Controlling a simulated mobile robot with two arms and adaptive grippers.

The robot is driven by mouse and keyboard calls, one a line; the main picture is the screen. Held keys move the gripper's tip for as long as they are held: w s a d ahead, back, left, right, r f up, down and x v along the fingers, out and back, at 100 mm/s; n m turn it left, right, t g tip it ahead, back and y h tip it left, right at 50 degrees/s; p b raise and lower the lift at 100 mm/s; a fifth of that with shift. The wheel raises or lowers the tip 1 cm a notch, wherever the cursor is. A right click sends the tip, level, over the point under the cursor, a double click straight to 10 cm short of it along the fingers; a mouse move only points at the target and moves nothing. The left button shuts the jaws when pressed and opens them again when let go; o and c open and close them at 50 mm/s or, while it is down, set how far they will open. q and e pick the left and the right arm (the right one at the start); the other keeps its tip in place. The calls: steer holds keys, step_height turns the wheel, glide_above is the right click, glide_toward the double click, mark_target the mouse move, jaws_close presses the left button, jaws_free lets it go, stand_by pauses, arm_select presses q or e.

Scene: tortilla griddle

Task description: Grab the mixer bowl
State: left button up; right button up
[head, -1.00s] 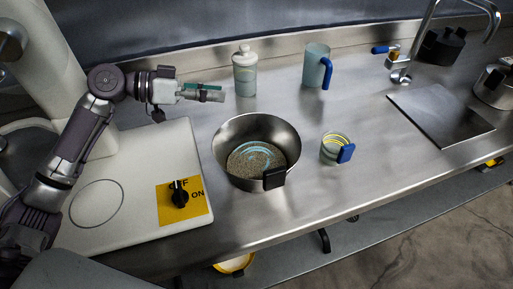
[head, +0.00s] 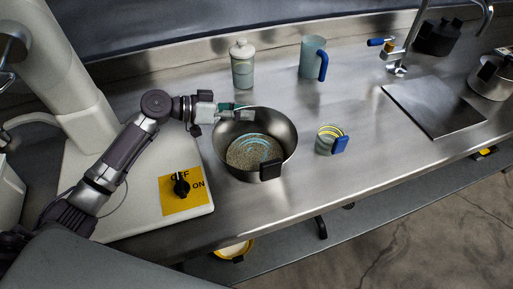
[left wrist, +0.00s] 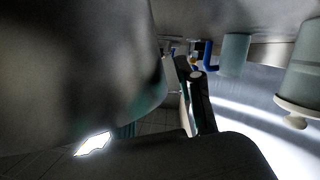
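The mixer bowl (head: 284,133) is a round steel bowl with a black handle block at its front and a grainy beige mix inside. It stands on the steel counter in the head view. My left gripper (head: 238,112) is at the bowl's back-left rim, its fingers reaching over the edge. In the left wrist view a large blurred grey surface, seemingly the bowl, fills the left side. The left gripper's fingers (left wrist: 160,108) look apart there, with a gap between their teal pads. Whether they touch the rim is unclear. My right gripper is not in view.
A lidded white container (head: 243,68) and a blue-handled pitcher (head: 311,58) stand behind the bowl. A blue-handled cup (head: 328,137) is to its right. A white griddle unit with a yellow OFF/ON switch plate (head: 184,201) lies to its left.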

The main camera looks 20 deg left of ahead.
arm_select(q)
steer(key=shift+w+d, duration=0.1)
jaws_close()
